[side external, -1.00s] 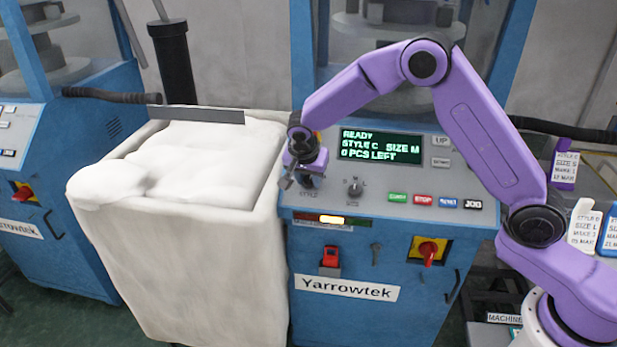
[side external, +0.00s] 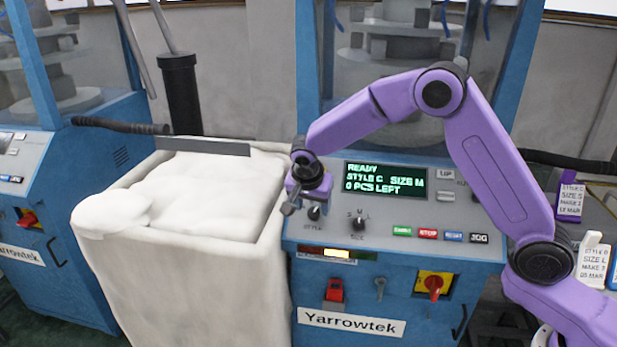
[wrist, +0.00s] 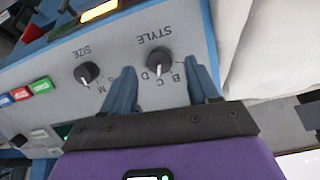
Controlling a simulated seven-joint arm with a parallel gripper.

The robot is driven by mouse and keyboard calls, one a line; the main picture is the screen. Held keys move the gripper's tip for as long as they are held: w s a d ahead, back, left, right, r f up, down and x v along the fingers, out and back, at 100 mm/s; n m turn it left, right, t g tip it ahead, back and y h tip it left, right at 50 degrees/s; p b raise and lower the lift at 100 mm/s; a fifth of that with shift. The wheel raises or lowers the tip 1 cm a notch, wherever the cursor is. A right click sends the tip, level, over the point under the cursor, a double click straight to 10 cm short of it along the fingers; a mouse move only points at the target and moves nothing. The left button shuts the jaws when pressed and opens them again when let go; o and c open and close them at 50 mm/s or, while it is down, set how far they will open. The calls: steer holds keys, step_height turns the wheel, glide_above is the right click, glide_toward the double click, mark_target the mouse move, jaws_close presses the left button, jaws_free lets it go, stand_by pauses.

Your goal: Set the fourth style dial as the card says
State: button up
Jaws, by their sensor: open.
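The style dial (wrist: 160,58), a black knob with a white pointer, sits on the grey panel, and the pointer appears to face C. It also shows in the side external view (side external: 314,212). My gripper (wrist: 162,86) is open, its two blue fingers spread to either side of the dial's lettering, nothing between them. In the side external view my gripper (side external: 292,207) hangs just left of and above the dial; contact cannot be told. The display (side external: 386,180) reads READY, STYLE C, SIZE M, 0 PCS LEFT. A purple card (side external: 570,201) and a white card (side external: 594,264) stand at the right, their text partly legible.
The size dial (side external: 358,223) is right of the style dial. A row of coloured buttons (side external: 428,234), a red-yellow switch (side external: 433,286) and a red switch (side external: 334,290) are near. A white fabric bin (side external: 185,260) stands close on the left.

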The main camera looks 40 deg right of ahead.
steer(key=v, duration=1.4)
steer(key=shift+r, duration=0.25)
steer(key=shift+s, duration=0.1)
steer(key=s+d+f+n+g+y, duration=0.1)
steer(key=s+d+f+n, duration=0.1)
steer(key=s+n, duration=0.5)
steer(key=s+d+f+n+g+y, duration=0.1)
steer(key=s+d+n, duration=0.4)
steer(key=s, duration=1.2)
steer(key=s+d+f+n+g+y, duration=0.1)
steer(key=s+d+f+n+y, duration=0.1)
steer(key=s+n, duration=0.9)
steer(key=shift+s+d+f, duration=0.75)
steer(key=shift+s+d, duration=0.2)
steer(key=shift+s, duration=0.1)
